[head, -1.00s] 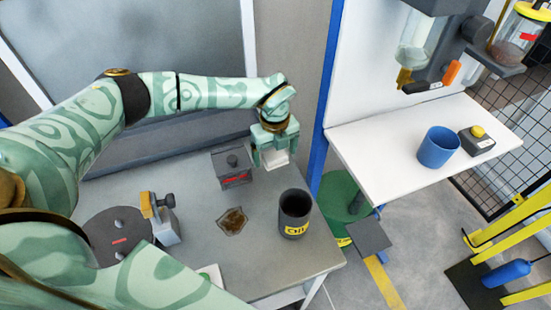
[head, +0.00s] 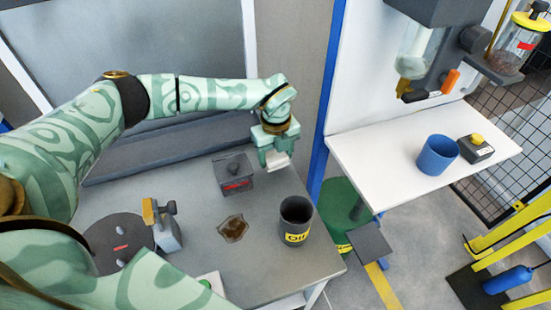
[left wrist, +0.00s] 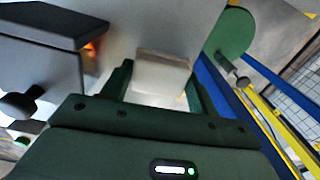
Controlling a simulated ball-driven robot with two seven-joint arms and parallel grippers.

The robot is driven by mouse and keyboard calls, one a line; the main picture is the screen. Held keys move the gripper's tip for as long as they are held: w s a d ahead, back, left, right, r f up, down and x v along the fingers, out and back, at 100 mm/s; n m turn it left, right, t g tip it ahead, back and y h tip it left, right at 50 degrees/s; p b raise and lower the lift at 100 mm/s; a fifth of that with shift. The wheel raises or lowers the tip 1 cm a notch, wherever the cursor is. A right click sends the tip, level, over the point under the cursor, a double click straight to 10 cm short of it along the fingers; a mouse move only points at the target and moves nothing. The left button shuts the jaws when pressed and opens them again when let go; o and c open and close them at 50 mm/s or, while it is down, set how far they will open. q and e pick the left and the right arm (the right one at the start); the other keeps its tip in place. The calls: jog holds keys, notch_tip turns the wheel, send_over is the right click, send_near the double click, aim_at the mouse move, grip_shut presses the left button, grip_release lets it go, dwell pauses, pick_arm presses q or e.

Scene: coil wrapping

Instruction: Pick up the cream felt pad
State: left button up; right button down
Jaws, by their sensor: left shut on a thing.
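The cream felt pad (head: 279,160) is a small pale block between the fingers of my left gripper (head: 277,153). The gripper is shut on it, over the back right part of the grey table (head: 265,260). In the left wrist view, the pad (left wrist: 162,72) sits between the two dark green fingers, its pale face showing. I cannot tell for sure whether the pad is clear of the table. My right gripper is not in view.
A dark grey box with a knob (head: 233,174) stands just left of the gripper. A clamp-like tool (head: 163,225) is at left. A white shelf (head: 400,170) holds a blue cup (head: 437,155).

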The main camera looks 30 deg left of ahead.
pick_arm(q)
jog(key=s+d+r+p, duration=0.1)
jog(key=s+r+p, duration=0.2)
jog(key=s+r, duration=0.7)
jog(key=s, duration=0.4)
jog(key=shift+r, duration=0.3)
